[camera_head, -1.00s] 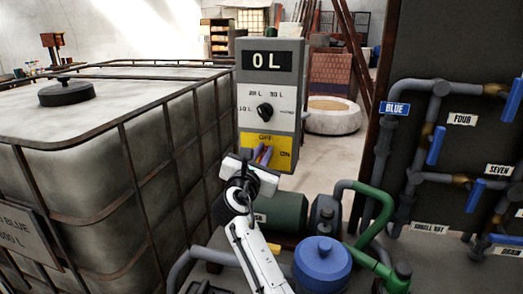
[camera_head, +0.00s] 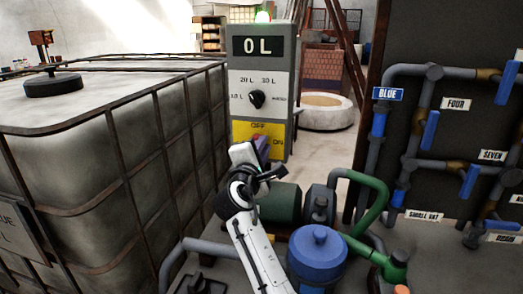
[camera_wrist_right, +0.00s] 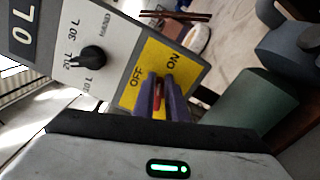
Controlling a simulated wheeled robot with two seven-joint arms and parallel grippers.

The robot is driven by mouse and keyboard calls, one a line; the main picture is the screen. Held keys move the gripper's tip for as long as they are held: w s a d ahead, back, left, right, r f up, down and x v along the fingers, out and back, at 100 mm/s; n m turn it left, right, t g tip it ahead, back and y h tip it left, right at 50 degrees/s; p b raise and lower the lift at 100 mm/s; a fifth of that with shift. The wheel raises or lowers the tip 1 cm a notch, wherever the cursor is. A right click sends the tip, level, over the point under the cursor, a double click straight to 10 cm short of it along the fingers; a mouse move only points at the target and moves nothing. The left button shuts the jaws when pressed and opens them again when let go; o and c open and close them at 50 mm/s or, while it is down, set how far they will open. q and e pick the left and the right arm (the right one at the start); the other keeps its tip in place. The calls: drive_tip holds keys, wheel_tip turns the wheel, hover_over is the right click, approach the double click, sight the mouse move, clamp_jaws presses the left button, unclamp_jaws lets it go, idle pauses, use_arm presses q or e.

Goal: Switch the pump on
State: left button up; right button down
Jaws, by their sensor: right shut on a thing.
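The control box (camera_head: 268,75) stands upright beside the big tank, with a display reading 0 L and a round black dial (camera_head: 257,99). My right gripper (camera_head: 261,145) is at this plate. In the right wrist view its purple fingers (camera_wrist_right: 160,97) are closed around the red switch lever (camera_wrist_right: 158,98). The fingers hide much of the lever, so its exact position is hard to tell. My left gripper is not in view.
A caged white tank (camera_head: 90,105) fills the left. Below are a green pump motor (camera_head: 280,203) and a blue vessel (camera_head: 318,255). A dark panel at right holds grey pipes and several blue valve handles (camera_head: 430,130).

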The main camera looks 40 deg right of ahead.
drive_tip(key=shift+f+m+b, duration=0.3)
drive_tip(key=shift+m+b, duration=0.3)
drive_tip(key=shift+m, duration=0.35)
drive_tip(key=shift+f+m+b, duration=0.25)
drive_tip(key=shift+m+b, duration=0.3)
drive_tip(key=shift+m, duration=0.4)
drive_tip(key=c, duration=1.8)
unclamp_jaws()
